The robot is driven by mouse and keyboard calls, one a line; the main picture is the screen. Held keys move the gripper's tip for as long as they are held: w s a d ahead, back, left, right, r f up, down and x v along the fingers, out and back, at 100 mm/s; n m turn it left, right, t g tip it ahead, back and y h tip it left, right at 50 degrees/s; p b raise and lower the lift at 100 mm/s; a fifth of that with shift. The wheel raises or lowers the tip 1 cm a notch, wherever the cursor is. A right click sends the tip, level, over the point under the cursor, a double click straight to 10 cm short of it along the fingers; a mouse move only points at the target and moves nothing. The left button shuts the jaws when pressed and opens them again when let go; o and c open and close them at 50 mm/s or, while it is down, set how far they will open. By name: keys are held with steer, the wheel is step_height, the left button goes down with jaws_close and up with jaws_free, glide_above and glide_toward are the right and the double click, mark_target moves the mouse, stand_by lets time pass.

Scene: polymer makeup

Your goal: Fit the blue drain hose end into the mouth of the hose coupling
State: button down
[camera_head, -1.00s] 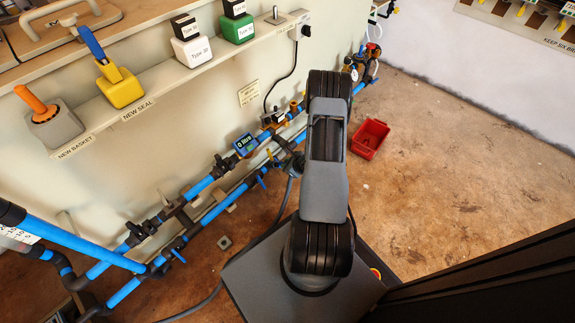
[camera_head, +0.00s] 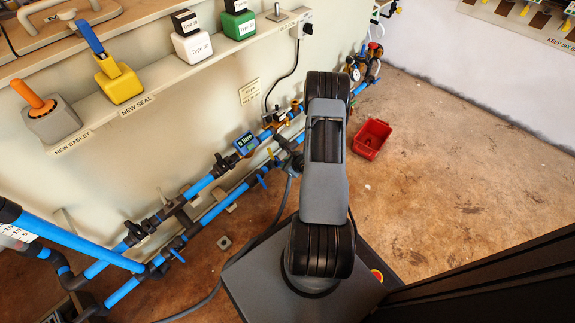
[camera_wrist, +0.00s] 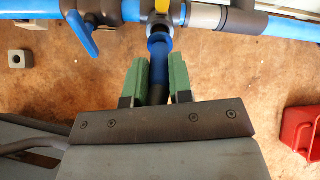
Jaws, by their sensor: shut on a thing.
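In the wrist view my gripper (camera_wrist: 155,80) has two green fingers, shut on the blue drain hose end (camera_wrist: 158,72). The dark hose runs back from it between the fingers. The blue end points away from me, up to the grey mouth of the hose coupling (camera_wrist: 159,30) under the pipe. The two are in line and look very close or touching. I cannot tell whether the end is inside the mouth. In the head view my arm hides most of this spot.
A blue and grey pipe run (camera_wrist: 215,17) with a blue valve lever (camera_wrist: 80,32) crosses close ahead. A red bin (camera_head: 371,138) stands on the floor to the right, also in the wrist view (camera_wrist: 302,130). A shelf (camera_head: 160,82) lines the wall.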

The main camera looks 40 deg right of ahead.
steer(key=shift+b+x, duration=0.8)
steer(key=shift+x, duration=0.25)
steer(key=c, duration=0.9)
jaws_free()
steer(key=shift+c, duration=0.2)
steer(key=p+v, duration=0.5)
steer(key=v, duration=0.9)
steer(key=shift+p, duration=0.4)
